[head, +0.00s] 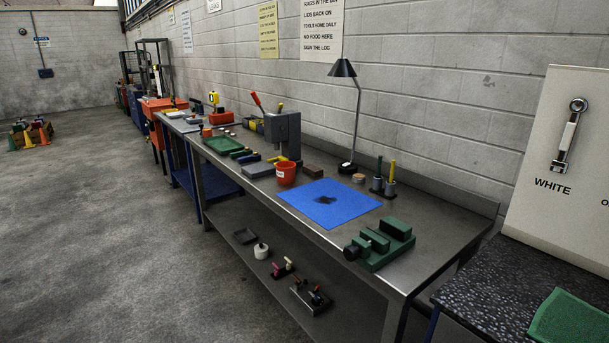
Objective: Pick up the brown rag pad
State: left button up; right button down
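A small dark brown block-like piece (313,171) lies on the steel workbench (430,215), between the red bucket (286,174) and the wall. It is the only brown flat thing I make out on the bench top; it is too small to tell whether it is cloth. It lies flat and nothing covers it. The blue mat (350,206), with a dark patch on it, lies in front of it. Neither of my grippers is in view.
A green vise-like fixture (380,244) sits at the bench's near end. A black desk lamp (343,70) and tool cups (390,188) stand along the wall. A green pad (572,318) lies on a dark speckled top at right.

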aim_at(312, 170)
jog(key=i+j+z, duration=0.15)
jog(key=z, duration=0.2)
jog(key=i+j+z, duration=0.1)
jog(key=j+z, duration=0.55)
jog(key=i+j, duration=0.05)
